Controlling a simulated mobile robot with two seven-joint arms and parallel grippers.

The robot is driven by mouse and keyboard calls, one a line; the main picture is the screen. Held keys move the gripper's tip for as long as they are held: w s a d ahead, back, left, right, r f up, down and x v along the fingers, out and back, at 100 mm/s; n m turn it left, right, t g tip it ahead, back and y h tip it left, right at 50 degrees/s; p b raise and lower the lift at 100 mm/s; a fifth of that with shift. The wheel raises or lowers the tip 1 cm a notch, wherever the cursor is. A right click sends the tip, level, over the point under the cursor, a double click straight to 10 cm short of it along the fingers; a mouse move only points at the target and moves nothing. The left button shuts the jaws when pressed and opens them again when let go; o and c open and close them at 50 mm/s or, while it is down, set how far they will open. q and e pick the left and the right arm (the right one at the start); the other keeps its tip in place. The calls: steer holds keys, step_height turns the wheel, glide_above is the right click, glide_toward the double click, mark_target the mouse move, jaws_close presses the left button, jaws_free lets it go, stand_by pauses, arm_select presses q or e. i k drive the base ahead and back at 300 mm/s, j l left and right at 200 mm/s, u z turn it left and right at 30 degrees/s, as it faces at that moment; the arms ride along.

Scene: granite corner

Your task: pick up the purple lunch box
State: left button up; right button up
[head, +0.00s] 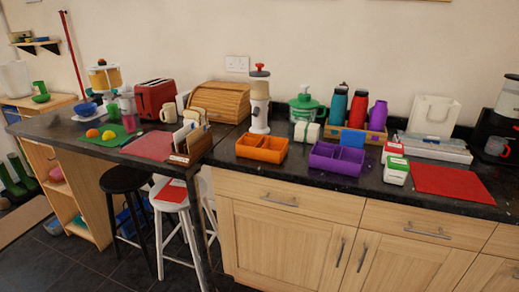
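The purple lunch box (337,167) is an open, divided box on the dark granite counter, near its front edge and right of the middle of the head view. It stands upright and its compartments look empty. Nothing covers it from the front. Neither of my grippers shows in this view.
An orange divided box (262,149) stands close to its left. Red-and-white and green-and-white boxes (395,168) and a red mat (451,182) lie to its right. Behind stand a white wrapped block (307,132) and a wooden crate (354,136) with bottles. Drawers and cupboards (300,228) are below.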

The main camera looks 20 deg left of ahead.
mark_target(337, 158)
steer(key=i+l, duration=0.45)
steer(key=i, duration=0.2)
steer(key=i+l, duration=0.45)
steer(key=i, duration=0.2)
